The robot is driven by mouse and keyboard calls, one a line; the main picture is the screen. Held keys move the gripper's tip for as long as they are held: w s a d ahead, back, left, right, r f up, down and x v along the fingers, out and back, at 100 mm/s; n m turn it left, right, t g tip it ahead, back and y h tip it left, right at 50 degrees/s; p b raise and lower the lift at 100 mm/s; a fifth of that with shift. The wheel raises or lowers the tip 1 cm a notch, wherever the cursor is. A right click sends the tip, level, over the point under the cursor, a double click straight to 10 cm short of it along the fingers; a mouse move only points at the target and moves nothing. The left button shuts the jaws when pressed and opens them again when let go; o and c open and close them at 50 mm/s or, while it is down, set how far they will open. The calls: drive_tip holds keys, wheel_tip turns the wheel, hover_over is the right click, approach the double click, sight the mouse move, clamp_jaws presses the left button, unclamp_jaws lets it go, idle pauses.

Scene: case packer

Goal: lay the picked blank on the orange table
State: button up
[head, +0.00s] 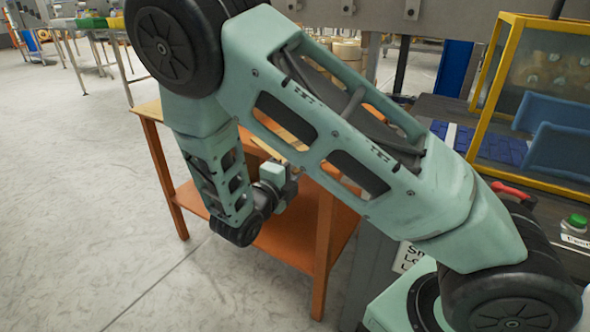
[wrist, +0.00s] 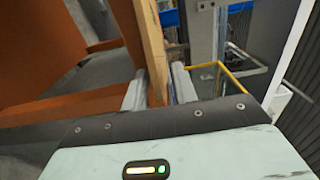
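The orange table (head: 323,245) stands beneath and behind my arm in the head view, with an upper top and a lower shelf. Its orange side also fills the left of the wrist view (wrist: 40,45). My gripper (head: 287,180) is at the table's near side. In the head view my arm hides much of the tabletop.
A yellow-framed machine (head: 490,60) with blue panels (head: 560,150) stands at the right. A green button (head: 577,221) is near the right edge. A conveyor (head: 95,25) is at the back left. The floor (head: 70,200) at left is clear.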

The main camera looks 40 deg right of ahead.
drive_tip(key=p+v, duration=0.2)
drive_tip(key=v, duration=1)
drive_tip(key=s+a+r+m+g+y, duration=0.1)
drive_tip(key=s+m+g+y, duration=0.65)
drive_tip(key=s+m, duration=0.6)
drive_tip(key=s+a+r+m+y, duration=0.3)
drive_tip(key=a+m+y, duration=0.2)
drive_tip(key=m, duration=0.4)
drive_tip(key=s+a+r+m+y, duration=0.3)
drive_tip(key=s+a+m+y, duration=0.1)
drive_tip(key=m, duration=0.6)
drive_tip(key=shift+a+t+y, duration=0.35)
drive_tip(key=shift+a, duration=0.25)
wheel_tip(320, 180, up, 20)
drive_tip(key=p, duration=2)
drive_tip(key=shift+r, duration=0.2)
